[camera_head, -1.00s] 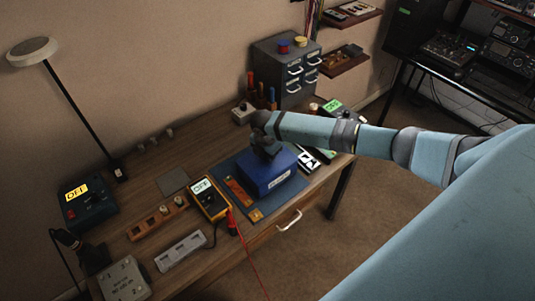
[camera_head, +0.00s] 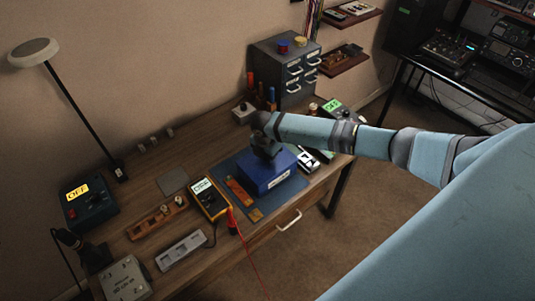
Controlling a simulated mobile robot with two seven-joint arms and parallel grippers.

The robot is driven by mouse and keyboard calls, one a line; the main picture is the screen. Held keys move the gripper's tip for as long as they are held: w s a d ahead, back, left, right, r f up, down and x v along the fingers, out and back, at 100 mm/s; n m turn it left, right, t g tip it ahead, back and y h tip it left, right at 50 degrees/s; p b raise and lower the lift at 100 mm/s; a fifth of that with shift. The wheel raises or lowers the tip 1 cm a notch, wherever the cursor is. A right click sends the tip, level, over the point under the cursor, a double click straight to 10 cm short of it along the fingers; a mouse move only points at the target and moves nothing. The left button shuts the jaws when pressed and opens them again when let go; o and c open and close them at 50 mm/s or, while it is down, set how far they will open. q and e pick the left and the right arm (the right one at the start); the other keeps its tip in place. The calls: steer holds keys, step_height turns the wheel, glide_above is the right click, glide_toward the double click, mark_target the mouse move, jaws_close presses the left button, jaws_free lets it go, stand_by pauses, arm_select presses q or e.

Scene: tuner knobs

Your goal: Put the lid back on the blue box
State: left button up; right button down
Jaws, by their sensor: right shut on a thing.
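The blue box (camera_head: 272,182) stands on a dark blue mat (camera_head: 222,172) near the front edge of the workbench, with a pale label on its front. A blue lid (camera_head: 285,160) shows at the top of the box, level with the rim as far as I can tell; any gap is too small to see. My right gripper (camera_head: 267,152) reaches in from the right, points down and is shut on the lid. The fingertips and the part they grip are mostly hidden by the dark gripper body. My left gripper is not in view.
A yellow multimeter (camera_head: 209,200) with a red lead and a copper-coloured strip (camera_head: 239,191) lie left of the box. A drawer cabinet (camera_head: 287,70) stands behind. A black-and-white item (camera_head: 308,160) lies close on the right. A lamp (camera_head: 34,52) stands at far left.

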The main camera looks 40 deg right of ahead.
steer(key=shift+f, duration=0.1)
stand_by(0.3)
steer(key=c, duration=0.9)
jaws_free()
